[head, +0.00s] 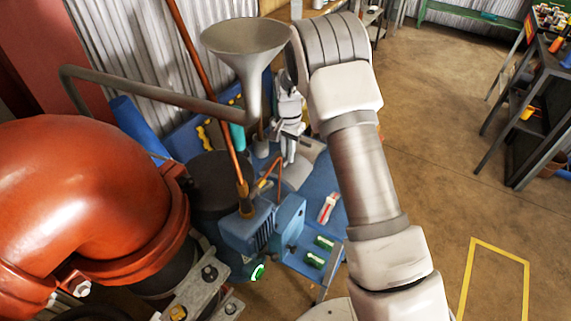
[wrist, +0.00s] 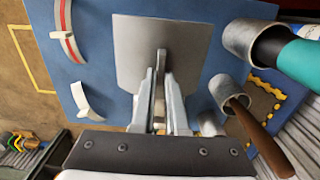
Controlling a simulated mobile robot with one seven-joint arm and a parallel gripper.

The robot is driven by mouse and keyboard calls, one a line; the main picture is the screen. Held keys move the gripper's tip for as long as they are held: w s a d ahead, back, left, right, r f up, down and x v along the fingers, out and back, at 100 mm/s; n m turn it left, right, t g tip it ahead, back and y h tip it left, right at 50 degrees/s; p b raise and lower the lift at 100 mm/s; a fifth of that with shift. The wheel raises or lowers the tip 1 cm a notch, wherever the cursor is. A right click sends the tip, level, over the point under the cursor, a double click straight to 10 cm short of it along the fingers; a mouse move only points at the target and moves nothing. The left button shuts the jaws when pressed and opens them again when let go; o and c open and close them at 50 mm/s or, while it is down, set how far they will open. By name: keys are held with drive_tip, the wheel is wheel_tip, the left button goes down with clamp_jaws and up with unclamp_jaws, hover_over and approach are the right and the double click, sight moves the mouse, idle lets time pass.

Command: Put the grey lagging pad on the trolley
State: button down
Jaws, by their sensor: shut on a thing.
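The grey lagging pad (wrist: 135,50) is a flat, squarish plate with an upright tab in the wrist view. My gripper (wrist: 161,80) is shut on that tab. The pad is over a blue top (wrist: 90,75); I cannot tell whether it touches it. In the head view my gripper (head: 289,150) points down over the blue top (head: 305,205), and the pad (head: 298,172) shows as a pale grey patch partly hidden by the gripper. I cannot tell for sure whether this blue-topped piece is the trolley.
A red and white strip (head: 328,207) and green pieces (head: 323,243) lie on the blue top. A grey funnel (head: 246,40), a copper-coloured pipe and a large orange pipe (head: 80,190) crowd the left. A dark shelf (head: 535,105) stands right. The floor between is mostly clear, with a yellow outline.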

sight(284, 165)
drive_tip(key=shift+s+a+f, duration=0.15)
drive_tip(key=shift+a+f, duration=0.25)
drive_tip(key=shift+a, duration=0.1)
drive_tip(key=shift+f, duration=2)
drive_tip(key=c, duration=0.9)
unclamp_jaws()
drive_tip(key=shift+r, duration=0.1)
wheel_tip(284, 165, up, 12)
drive_tip(key=shift+r, duration=0.1)
